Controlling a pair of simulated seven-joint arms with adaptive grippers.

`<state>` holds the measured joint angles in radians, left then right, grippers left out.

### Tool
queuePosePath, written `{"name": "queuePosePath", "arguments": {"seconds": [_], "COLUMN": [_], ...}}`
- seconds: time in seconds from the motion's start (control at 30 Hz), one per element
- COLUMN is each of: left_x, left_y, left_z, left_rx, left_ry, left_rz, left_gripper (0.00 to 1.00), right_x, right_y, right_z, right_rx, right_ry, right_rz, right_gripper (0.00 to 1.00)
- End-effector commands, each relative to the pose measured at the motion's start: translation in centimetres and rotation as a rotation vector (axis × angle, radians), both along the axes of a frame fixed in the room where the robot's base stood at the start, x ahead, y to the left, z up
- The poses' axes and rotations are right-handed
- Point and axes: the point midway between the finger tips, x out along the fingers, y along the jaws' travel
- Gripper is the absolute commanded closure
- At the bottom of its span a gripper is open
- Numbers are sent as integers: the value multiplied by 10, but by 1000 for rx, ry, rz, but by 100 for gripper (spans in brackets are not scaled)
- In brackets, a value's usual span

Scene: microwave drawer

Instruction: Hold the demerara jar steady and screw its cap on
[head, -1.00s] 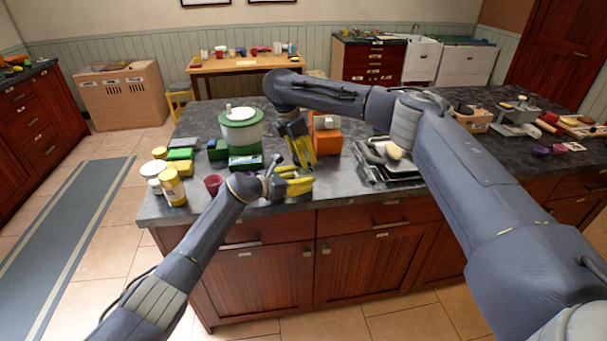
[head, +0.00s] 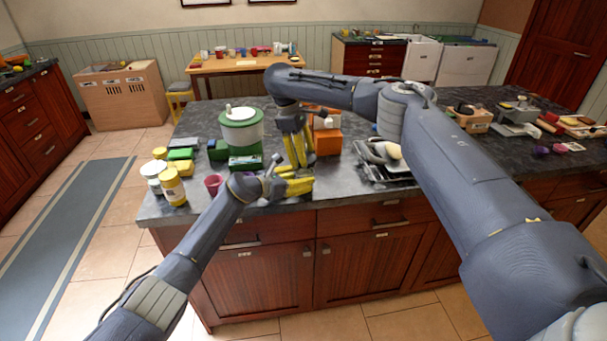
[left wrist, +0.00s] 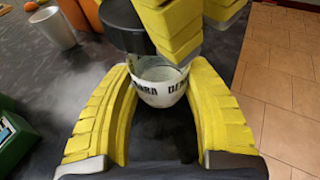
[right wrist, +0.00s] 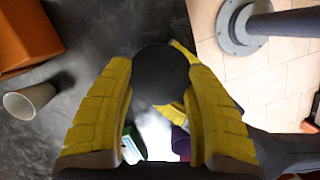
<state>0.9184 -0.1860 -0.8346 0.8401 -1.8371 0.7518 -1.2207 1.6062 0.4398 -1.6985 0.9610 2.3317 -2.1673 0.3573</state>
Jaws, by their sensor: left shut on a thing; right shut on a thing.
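The demerara jar (left wrist: 160,87) is a small pale jar with dark lettering, between the yellow fingers of my left gripper (head: 297,186), which is shut on it near the counter's front edge. The black round cap (right wrist: 160,73) is between the fingers of my right gripper (head: 298,160), which is shut on it from above. In the left wrist view the cap (left wrist: 126,27) appears above and left of the jar's rim. I cannot tell whether the cap touches the jar or sits square. In the head view the fingers hide the jar and cap.
A magenta cup (head: 213,184) stands left of my left gripper. A green-and-white canister (head: 241,130) and green boxes are behind it. An orange box (head: 327,142) and a pale cup (right wrist: 28,102) are near my right gripper. Yellow-lidded jars (head: 172,188) stand at the left.

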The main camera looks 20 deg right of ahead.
Motion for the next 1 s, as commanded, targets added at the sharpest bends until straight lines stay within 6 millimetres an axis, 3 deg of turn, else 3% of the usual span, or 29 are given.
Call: {"name": "queuePosePath", "arguments": {"seconds": [0.07,0.1,0.23,0.53,0.8,1.0], "left_x": [8,8,6,3,2,1], "left_y": [6,6,4,2,1,1], "left_z": [4,4,4,2,2,1], "left_rx": [-2,-2,-3,-2,-1,-1], "left_ry": [-6,-6,-5,-3,-2,-2], "left_rz": [15,15,11,4,3,3], "left_gripper": [97,97,98,98,98,98], "right_x": [-3,-3,-2,-1,-1,-1], "right_y": [-1,-1,0,0,0,0], "right_z": [-5,-5,-5,-3,-2,-2], "right_rx": [-1,-1,0,0,0,1], "right_ry": [12,12,9,4,4,2], "right_rz": [3,3,3,36,318,422], "right_gripper": [80,39,24,23,23,23]}}
